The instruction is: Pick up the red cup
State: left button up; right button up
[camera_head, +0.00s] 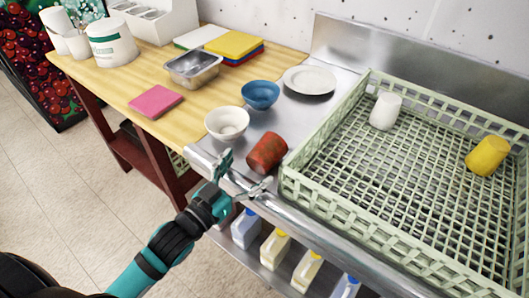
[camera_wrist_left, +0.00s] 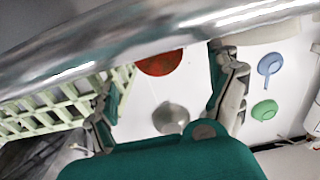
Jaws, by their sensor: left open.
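The red cup (camera_head: 267,152) lies on its side on the steel counter, between a white bowl and the green rack. My left gripper (camera_head: 246,172) is open and empty at the counter's front edge, just in front of the cup, with its fingers spread toward it. In the left wrist view, part of the red cup (camera_wrist_left: 160,64) shows beyond and between the open fingers, its upper part hidden by a shiny metal edge. I cannot tell whether either finger touches the cup. My right gripper is not in view.
The white bowl (camera_head: 227,123) and a blue bowl (camera_head: 260,95) stand close to the cup, with a white plate (camera_head: 309,80) behind. The green rack (camera_head: 285,187) on the right holds a white cup (camera_head: 385,111) and a yellow cup (camera_head: 487,156). Bottles (camera_head: 275,248) stand below the counter.

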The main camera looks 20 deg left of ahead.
aim_at(264, 152)
pick_arm(q)
jog(key=x, duration=0.5)
jog(key=p+x, duration=0.1)
jog(key=x, duration=0.1)
jog(key=shift+w+f, duration=0.3)
jog(key=shift+s, duration=0.1)
jog(key=c, duration=1.2)
jog(key=shift+r, duration=0.1)
jog(key=shift+c, duration=0.2)
